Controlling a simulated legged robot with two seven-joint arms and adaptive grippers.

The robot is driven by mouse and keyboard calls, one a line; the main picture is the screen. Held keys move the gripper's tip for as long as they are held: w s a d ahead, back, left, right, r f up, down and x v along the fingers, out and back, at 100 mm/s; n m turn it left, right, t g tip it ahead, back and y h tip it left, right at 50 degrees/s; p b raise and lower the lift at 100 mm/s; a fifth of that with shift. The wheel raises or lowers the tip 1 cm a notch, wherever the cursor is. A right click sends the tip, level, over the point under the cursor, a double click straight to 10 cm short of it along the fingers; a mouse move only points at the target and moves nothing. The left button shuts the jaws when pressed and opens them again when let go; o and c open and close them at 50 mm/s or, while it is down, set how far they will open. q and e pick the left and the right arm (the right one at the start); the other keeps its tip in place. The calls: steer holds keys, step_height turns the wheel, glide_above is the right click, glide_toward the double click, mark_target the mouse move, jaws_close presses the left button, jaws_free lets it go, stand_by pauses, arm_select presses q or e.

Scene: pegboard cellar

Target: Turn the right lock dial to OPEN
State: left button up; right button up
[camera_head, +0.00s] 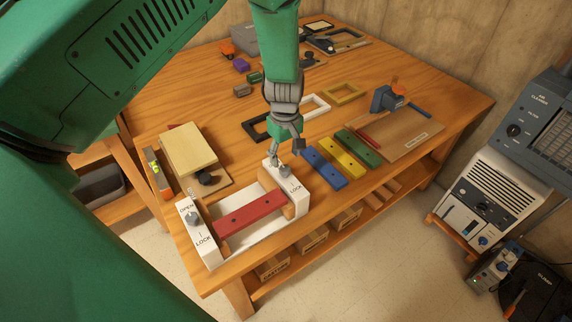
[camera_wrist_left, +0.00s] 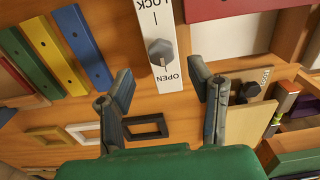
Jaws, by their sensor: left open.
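The lock frame on the bench has two white end blocks with a red bar (camera_head: 250,214) between them. The right block (camera_head: 297,205) carries a grey right lock dial (camera_head: 285,171), with LOCK printed on its near side. In the wrist view this dial (camera_wrist_left: 161,52) sits between LOCK and OPEN; I cannot tell its exact pointing. The left lock dial (camera_head: 194,218) is on the other block. My left gripper (camera_head: 286,154) is open over the right dial. Its fingers (camera_wrist_left: 160,82) are on either side of the dial, apparently apart from it. My right gripper is not in view.
Blue (camera_head: 324,168), yellow (camera_head: 341,160) and green (camera_head: 358,148) bars lie close to the right of the lock. Black (camera_head: 252,128) and white (camera_head: 318,108) frames lie behind. A board with a blue vise (camera_head: 386,99) stands farther right. A yellow block (camera_head: 188,150) sits left.

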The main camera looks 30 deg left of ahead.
mark_target(285, 168)
arm_select(q)
step_height(285, 168, up, 6)
steer(key=shift+r, duration=0.25)
steer(key=shift+d, duration=0.1)
steer(key=shift+s, duration=0.1)
stand_by(0.3)
